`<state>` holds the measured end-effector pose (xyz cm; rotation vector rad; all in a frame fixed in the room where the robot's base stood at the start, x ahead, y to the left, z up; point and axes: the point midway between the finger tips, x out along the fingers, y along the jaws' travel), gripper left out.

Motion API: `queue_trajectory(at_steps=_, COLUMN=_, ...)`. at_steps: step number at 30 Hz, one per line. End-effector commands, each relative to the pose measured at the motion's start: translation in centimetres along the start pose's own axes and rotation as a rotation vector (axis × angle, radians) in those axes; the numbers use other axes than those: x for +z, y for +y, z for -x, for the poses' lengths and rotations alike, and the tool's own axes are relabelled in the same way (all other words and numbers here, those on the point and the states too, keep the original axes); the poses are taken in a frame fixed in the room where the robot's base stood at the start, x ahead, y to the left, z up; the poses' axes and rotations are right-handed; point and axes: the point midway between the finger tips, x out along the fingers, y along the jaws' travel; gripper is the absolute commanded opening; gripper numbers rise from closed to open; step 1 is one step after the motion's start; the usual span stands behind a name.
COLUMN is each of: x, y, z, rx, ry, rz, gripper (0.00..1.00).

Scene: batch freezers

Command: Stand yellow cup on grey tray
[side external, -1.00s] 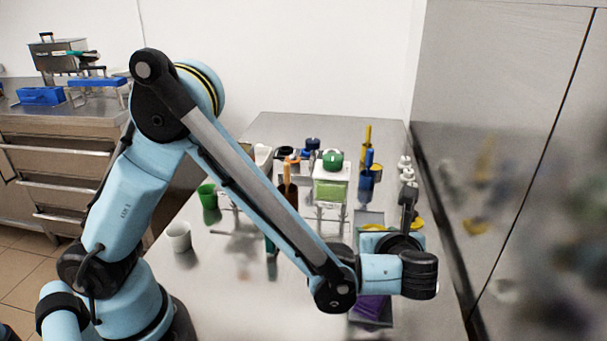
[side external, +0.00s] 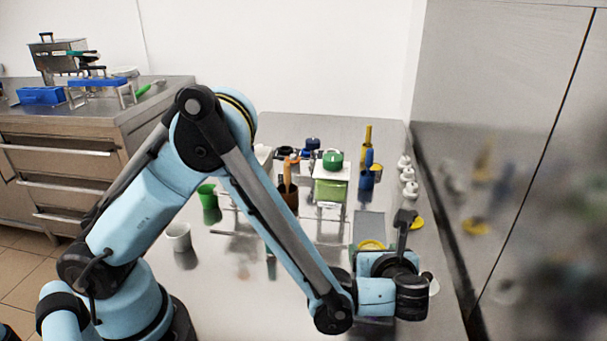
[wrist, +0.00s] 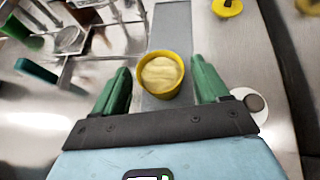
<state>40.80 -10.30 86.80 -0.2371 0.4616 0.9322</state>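The yellow cup (wrist: 160,75), with pale cream contents, appears upright over the grey tray (wrist: 170,35) in the wrist view. Its base is hidden, so contact with the tray cannot be made out. In the side view the cup's rim (side external: 371,244) shows at the near part of the grey tray (side external: 369,224), partly hidden by my wrist. My gripper (wrist: 160,64) has its two green fingers either side of the cup, with a thin gap showing at each side, so it looks open around the cup.
A yellow round object (side external: 417,223) lies right of the tray, and a white round object (wrist: 251,102) lies near the right finger. Further back stand a green-topped box (side external: 331,185), a blue holder (side external: 367,178) and a green cup (side external: 207,190). A white cup (side external: 179,237) stands left.

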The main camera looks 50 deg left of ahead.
Motion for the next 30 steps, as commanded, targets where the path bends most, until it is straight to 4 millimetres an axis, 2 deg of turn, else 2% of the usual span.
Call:
queue_trajectory(at_steps=13, x=0.3, y=0.0, z=0.5, rx=-0.002, ry=0.000, rz=-0.001, gripper=0.81)
queue_trajectory(at_steps=17, x=0.2, y=-0.1, z=2.5, rx=-0.004, ry=0.000, rz=-0.002, gripper=0.81)
queue_trajectory(at_steps=24, x=0.2, y=-0.1, z=7.6, rx=-0.005, ry=0.000, rz=-0.003, gripper=0.81)
queue_trajectory(at_steps=30, x=0.2, y=0.0, z=10.8, rx=-0.003, ry=0.000, rz=-0.001, gripper=0.81)
